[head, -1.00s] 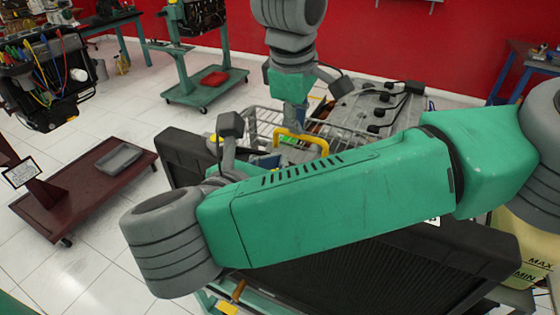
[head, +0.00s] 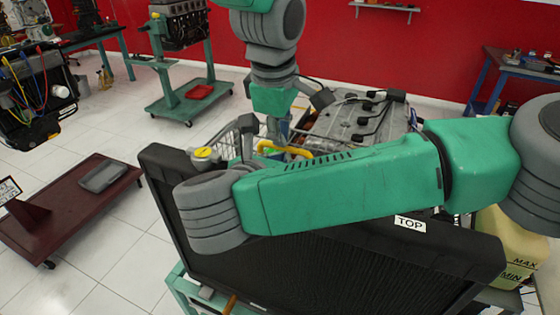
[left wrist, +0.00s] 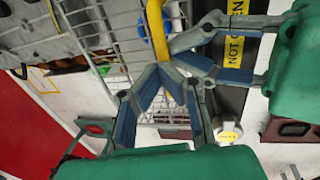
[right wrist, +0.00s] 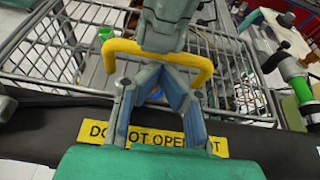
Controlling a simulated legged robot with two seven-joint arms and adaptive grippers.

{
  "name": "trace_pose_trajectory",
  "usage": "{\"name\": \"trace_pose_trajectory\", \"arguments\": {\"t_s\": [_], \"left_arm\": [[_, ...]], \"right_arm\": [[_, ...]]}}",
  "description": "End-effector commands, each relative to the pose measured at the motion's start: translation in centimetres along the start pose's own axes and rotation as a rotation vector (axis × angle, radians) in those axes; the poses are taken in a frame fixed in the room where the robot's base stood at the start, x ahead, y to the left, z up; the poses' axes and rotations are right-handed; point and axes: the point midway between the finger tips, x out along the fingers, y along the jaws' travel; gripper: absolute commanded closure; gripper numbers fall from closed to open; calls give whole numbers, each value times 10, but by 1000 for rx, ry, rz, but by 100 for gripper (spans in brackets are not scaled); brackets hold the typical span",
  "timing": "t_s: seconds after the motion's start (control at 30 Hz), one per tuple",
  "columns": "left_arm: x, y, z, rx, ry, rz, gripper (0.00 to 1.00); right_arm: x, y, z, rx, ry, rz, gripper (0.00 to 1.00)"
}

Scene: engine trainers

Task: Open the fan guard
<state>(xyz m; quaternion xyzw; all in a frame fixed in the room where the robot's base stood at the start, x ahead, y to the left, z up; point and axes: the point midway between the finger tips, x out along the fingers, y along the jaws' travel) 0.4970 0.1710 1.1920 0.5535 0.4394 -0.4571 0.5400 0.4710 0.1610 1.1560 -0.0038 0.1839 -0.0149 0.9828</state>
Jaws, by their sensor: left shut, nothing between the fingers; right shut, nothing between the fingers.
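The fan guard is a grey wire cage (right wrist: 237,70) with a yellow handle (right wrist: 118,47); the handle also shows in the head view (head: 268,148) and the left wrist view (left wrist: 156,28). My right gripper (right wrist: 164,78) is shut and empty, its tips close to the handle's middle. My left gripper (left wrist: 165,70) is shut and empty beside one end of the handle. The two grippers are very close together; I cannot tell whether they touch. The guard looks closed. In the head view my right arm hides much of the guard and both fingertips.
A black radiator (head: 330,270) stands in front of the guard, with a yellow-topped cap (head: 204,154) and a yellow warning label (right wrist: 100,131). The grey engine cover (head: 350,118) is behind. A dark red stand (head: 75,210) is at left, with free floor between.

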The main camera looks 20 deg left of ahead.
Motion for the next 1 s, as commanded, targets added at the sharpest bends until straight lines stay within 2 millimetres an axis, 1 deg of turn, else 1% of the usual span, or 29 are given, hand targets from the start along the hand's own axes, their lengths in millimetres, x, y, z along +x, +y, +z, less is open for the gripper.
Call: {"name": "trace_pose_trajectory", "arguments": {"t_s": [0.1, 0.2, 0.43, 0.47, 0.5, 0.53, 0.57, 1.0], "left_arm": [[3, -3, 0, 1, 2, -8, 100], [3, -3, 0, 1, 2, -10, 100], [5, -4, 0, 2, 2, -16, 100], [5, -4, 0, 2, 3, -16, 98], [5, -4, 0, 2, 3, -16, 84], [5, -4, 0, 2, 3, -16, 74], [5, -4, 0, 2, 3, -16, 69], [1, -3, 0, 1, 2, -7, 69]], "right_arm": [[1, -1, 11, 7, 65, -1, 100], [1, -1, 16, 7, 89, 1, 100], [2, -1, 20, 10, 84, -1, 100], [2, -1, 21, 11, 84, -1, 100], [2, -1, 21, 11, 84, -1, 100], [2, -1, 21, 11, 84, -2, 100], [2, -1, 21, 11, 83, -2, 100], [0, -2, 17, 7, 88, -1, 100]]}}
